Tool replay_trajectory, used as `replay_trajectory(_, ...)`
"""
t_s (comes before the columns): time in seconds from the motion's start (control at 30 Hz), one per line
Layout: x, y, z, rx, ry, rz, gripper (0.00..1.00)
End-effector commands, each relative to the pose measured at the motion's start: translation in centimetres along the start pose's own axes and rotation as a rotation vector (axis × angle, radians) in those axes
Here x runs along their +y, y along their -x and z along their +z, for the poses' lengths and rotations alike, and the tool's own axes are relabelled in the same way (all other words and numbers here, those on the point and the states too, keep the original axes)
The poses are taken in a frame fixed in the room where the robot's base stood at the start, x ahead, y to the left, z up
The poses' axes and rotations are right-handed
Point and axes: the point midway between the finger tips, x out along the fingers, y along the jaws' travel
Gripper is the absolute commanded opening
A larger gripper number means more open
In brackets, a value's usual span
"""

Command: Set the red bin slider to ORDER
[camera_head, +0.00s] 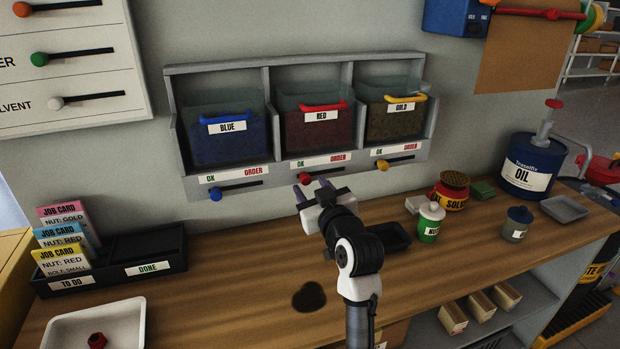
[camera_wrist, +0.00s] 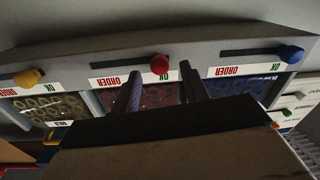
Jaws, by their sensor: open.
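The red slider knob (camera_head: 305,178) sits at the left, OK end of its dark slot, under the red bin (camera_head: 316,128). The slot's ORDER side, to the right in the head view, is empty. In the wrist view, which is upside down, the knob (camera_wrist: 159,64) shows between my fingers, a little beyond their tips. My gripper (camera_head: 313,189) is open and empty, just in front of and below the knob. It also shows in the wrist view (camera_wrist: 159,77). I cannot tell whether a finger touches the knob.
The blue knob (camera_head: 215,194) and yellow knob (camera_head: 383,165) flank the red one, each at its slot's left end. The grey bin rack (camera_head: 300,62) hangs above the wooden bench. A card tray (camera_head: 110,262) stands left; green (camera_head: 429,229) and red (camera_head: 451,196) containers stand right.

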Motion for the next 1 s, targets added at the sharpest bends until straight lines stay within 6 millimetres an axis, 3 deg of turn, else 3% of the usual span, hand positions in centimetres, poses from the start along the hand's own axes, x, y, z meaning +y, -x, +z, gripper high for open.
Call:
replay_trajectory(0.2, 0.1, -1.8, -0.1, 0.0, 0.001, 0.002, 0.45)
replay_trajectory(0.5, 0.0, -2.0, 0.0, 0.0, 0.001, 0.002, 0.45)
replay_trajectory(0.83, 0.0, -1.9, 0.0, 0.0, 0.0, 0.001, 0.02)
replay_trajectory(1.0, 0.0, -1.9, 0.0, 0.0, 0.0, 0.001, 0.0)
